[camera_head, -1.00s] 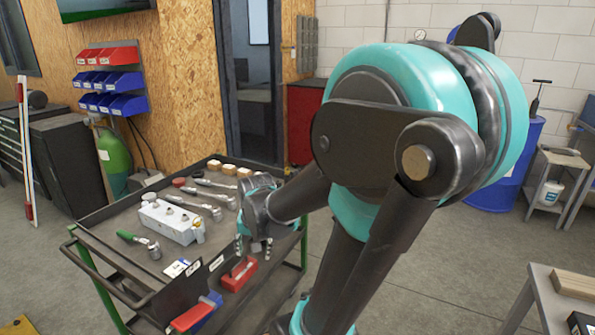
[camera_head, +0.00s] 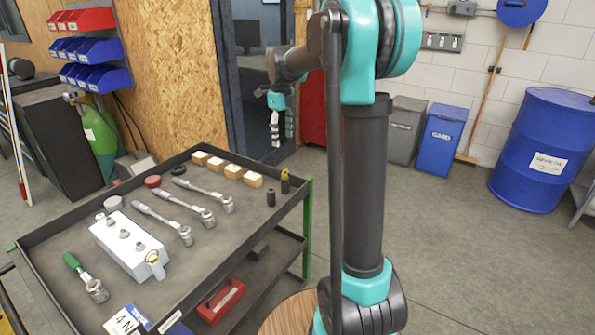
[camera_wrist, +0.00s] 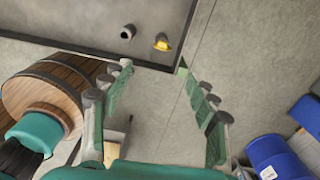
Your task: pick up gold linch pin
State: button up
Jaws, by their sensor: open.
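A small yellow-and-dark piece (camera_head: 284,182) stands near the right edge of the cart's top tray, beside a short dark cylinder (camera_head: 270,197). A yellow piece (camera_wrist: 161,42) and a dark cylinder (camera_wrist: 127,31) show in the wrist view, near the tray's corner. A small pale piece with a gold loop (camera_head: 155,262) stands against the white socket block. I cannot tell for sure which is the gold linch pin. My gripper (camera_head: 275,130) hangs beyond the tray's far right corner, above tray height. In the wrist view my gripper (camera_wrist: 163,80) is open, nothing between its fingers.
The cart's tray (camera_head: 235,245) has a raised rim. It holds a white socket block (camera_head: 128,245), several ratchet wrenches (camera_head: 165,221), wooden blocks (camera_head: 233,171) and a green-handled tool (camera_head: 85,277). A red box (camera_head: 220,300) sits on the lower shelf.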

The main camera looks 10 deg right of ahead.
send_over(285, 175)
jog(key=f, duration=1.1)
jog(key=shift+w+f, duration=0.2)
jog(key=shift+s+f, duration=0.15)
jog(key=shift+f, duration=2.8)
jog(key=c, duration=1.1)
